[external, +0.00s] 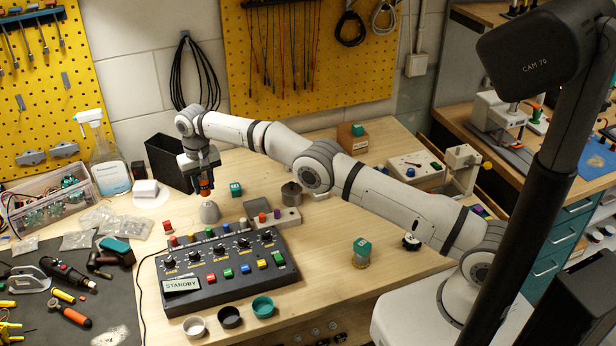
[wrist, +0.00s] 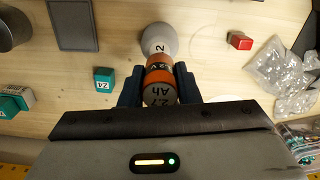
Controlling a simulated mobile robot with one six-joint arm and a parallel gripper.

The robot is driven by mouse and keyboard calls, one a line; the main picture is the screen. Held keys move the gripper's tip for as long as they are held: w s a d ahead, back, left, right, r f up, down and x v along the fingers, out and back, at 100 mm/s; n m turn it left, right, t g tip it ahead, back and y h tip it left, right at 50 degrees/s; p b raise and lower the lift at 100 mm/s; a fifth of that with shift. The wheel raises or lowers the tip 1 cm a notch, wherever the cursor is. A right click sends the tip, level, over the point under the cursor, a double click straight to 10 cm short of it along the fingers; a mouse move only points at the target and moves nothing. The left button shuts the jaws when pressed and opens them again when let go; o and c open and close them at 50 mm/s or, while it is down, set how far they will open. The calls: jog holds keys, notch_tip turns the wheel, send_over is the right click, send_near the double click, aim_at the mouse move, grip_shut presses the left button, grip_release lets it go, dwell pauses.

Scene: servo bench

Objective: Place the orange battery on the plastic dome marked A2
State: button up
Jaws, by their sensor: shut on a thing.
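My gripper (external: 204,178) is shut on the orange battery (external: 206,187) and holds it above the bench. The pale grey plastic dome (external: 209,212) stands on the bench just below the battery. In the wrist view, the dome (wrist: 158,38) is just beyond the battery's far end. A "2" shows on it; the rest of its mark is hidden or unreadable. I cannot tell whether battery and dome touch.
A teal cube (external: 235,189) stands right of the dome, and a red cube (external: 168,227) stands to its left. The control panel (external: 215,268) is in front. A black bin (external: 168,160) and spray bottle (external: 108,165) are behind to the left. Plastic bags (wrist: 280,75) lie nearby.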

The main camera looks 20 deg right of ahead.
aim_at(203, 178)
jog(key=shift+f, duration=1.95)
jog(key=o, duration=1)
jog(key=shift+p, duration=0.3)
jog(key=shift+o, duration=0.2)
notch_tip(203, 178, up, 8)
jog(key=shift+f, duration=0.1)
